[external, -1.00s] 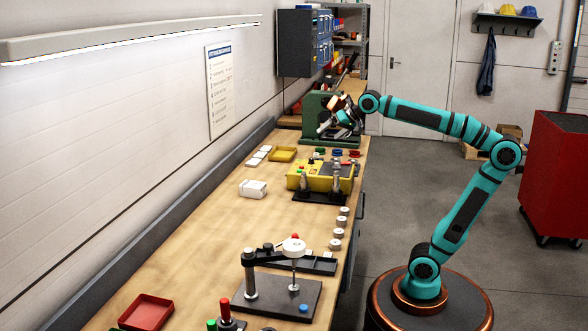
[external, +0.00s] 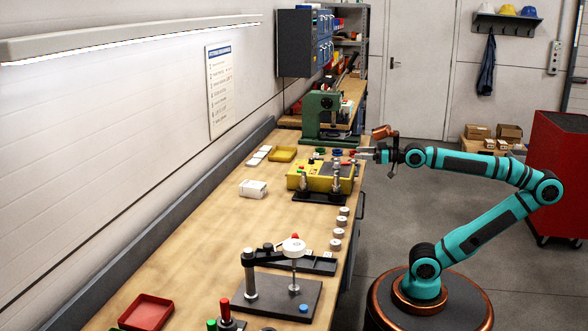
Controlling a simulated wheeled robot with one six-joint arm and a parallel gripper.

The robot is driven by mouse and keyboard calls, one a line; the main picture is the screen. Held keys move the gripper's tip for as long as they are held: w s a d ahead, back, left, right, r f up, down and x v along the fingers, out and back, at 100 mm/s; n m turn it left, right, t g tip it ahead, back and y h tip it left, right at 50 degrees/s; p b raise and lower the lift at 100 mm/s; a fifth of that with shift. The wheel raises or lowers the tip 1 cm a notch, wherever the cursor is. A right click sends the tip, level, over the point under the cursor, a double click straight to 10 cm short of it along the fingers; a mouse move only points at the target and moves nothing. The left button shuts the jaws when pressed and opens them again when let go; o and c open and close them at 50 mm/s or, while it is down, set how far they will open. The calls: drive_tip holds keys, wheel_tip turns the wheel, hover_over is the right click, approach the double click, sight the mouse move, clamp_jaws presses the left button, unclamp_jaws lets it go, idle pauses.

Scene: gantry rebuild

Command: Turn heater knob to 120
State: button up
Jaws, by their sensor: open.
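My gripper (external: 362,154) is open and points left, level, at the right edge of the bench. It is close to the back right of the yellow box (external: 312,180), and nothing shows between its fingers. The green machine (external: 312,115) stands farther back on the bench, apart from my gripper. No heater knob or dial marking can be made out at this size. I cannot tell which device carries the knob or where it is set.
Small red, blue and green pieces lie behind the yellow box. Two metal posts stand on a black plate (external: 312,197) at its front. Several white round parts (external: 339,233) line the bench's right edge.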

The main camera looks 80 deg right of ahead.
drive_tip(key=shift+w, duration=0.1)
drive_tip(key=shift+c, duration=1.2)
wheel_tip(320, 180, up, 5)
drive_tip(key=n+g+y, duration=0.2)
drive_tip(key=n+g, duration=0.9)
drive_tip(key=g, duration=0.2)
hover_over(311, 161)
drive_tip(key=s, duration=0.4)
drive_tip(key=w+d+r+n+g+y, duration=0.1)
drive_tip(key=w+d+n+g+y, duration=0.25)
drive_tip(key=d+n, duration=0.4)
drive_tip(key=shift+m+h, duration=0.55)
drive_tip(key=shift+m, duration=0.4)
drive_tip(key=x, duration=1.6)
drive_tip(key=shift+s+d+f, duration=0.2)
drive_tip(key=shift+s+f, duration=0.15)
drive_tip(key=shift+f, duration=0.05)
